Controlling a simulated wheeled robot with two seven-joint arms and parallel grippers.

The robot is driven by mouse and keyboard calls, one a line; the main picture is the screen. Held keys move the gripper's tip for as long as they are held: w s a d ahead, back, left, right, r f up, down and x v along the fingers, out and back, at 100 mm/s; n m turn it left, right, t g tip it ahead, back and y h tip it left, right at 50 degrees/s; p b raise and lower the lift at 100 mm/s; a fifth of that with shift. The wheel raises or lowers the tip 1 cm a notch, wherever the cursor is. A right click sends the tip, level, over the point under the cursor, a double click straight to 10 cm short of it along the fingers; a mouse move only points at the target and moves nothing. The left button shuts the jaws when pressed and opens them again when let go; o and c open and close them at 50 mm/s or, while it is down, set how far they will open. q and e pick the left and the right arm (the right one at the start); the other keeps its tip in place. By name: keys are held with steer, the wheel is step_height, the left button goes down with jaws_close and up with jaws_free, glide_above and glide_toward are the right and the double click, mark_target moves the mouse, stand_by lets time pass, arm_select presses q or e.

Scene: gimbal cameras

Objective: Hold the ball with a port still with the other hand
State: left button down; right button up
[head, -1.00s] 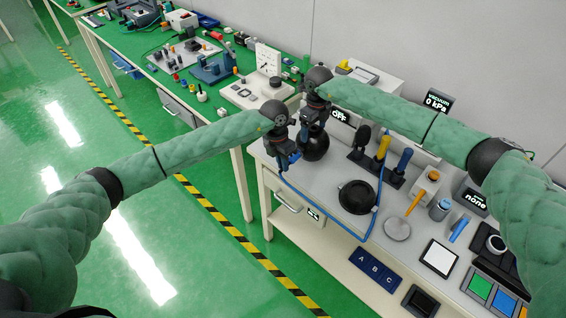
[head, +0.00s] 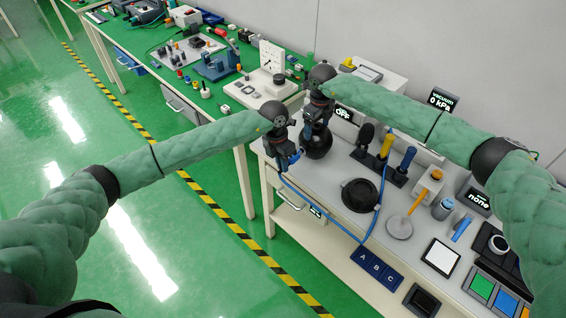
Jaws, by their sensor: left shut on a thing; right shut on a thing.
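The ball with a port is a dark round ball (head: 317,147) near the left end of the white bench. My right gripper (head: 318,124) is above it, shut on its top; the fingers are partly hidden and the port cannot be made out. My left gripper (head: 287,161) is just left of the ball, over the bench's left edge. It is shut on the end of a blue hose (head: 318,204), which loops down past the bench front. Whether the hose end touches the ball cannot be told.
A round black dish (head: 360,195) lies right of the ball. Behind it stands a dark rack (head: 379,168) with upright tools. A vacuum display (head: 440,100) reads 0 kPa and another sign reads OFF. A green bench (head: 232,90) with parts stands at the left back.

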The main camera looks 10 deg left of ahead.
arm_select(q)
steer(key=shift+s+a+f, duration=0.1)
steer(key=shift+s+a, duration=0.1)
arm_select(e)
steer(key=shift+s+f, duration=0.25)
steer(key=shift+f, duration=0.2)
arm_select(q)
steer(key=shift+s+a+f, duration=0.15)
steer(key=shift+s+a, duration=0.25)
steer(key=shift+s, duration=0.2)
steer(key=shift+s+a+f, duration=0.15)
steer(key=shift+s+a, duration=0.25)
steer(key=shift+s, duration=0.15)
arm_select(e)
steer(key=o, duration=1.1)
arm_select(q)
steer(key=shift+w, duration=0.15)
arm_select(e)
steer(key=shift+o, duration=0.2)
steer(key=shift+w+r, duration=0.1)
steer(key=shift+w, duration=0.15)
arm_select(q)
step_height(320, 180, up, 4)
steer(key=shift+r+p, duration=0.1)
steer(key=shift+p, duration=0.35)
arm_select(e)
step_height(320, 180, up, 13)
steer(key=shift+f, duration=0.2)
